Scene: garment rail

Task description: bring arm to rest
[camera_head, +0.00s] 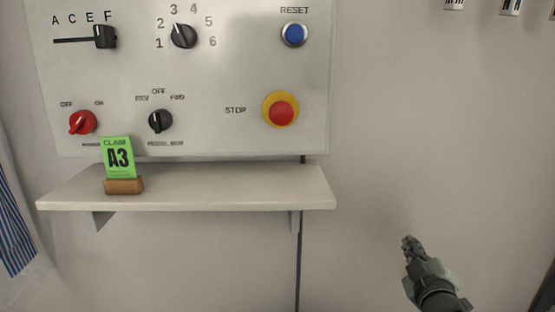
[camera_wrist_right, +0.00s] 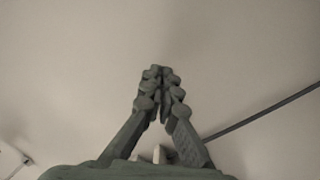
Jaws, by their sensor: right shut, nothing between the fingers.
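My right gripper (camera_head: 408,243) is at the lower right of the head view, in front of the bare wall and to the right of the shelf, apart from both the shelf and the panel. It is shut and empty. In the right wrist view its two fingers (camera_wrist_right: 160,75) meet at the tips with nothing between them. My left gripper is not in the head view.
A control panel (camera_head: 225,75) with knobs, a slider, a blue reset button (camera_head: 294,34) and a red stop button (camera_head: 281,112) is on the wall. Below it, a shelf (camera_head: 240,190) holds a green A3 card (camera_head: 118,171) in a wooden stand (camera_head: 124,186). Striped cloth (camera_head: 14,235) hangs at left.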

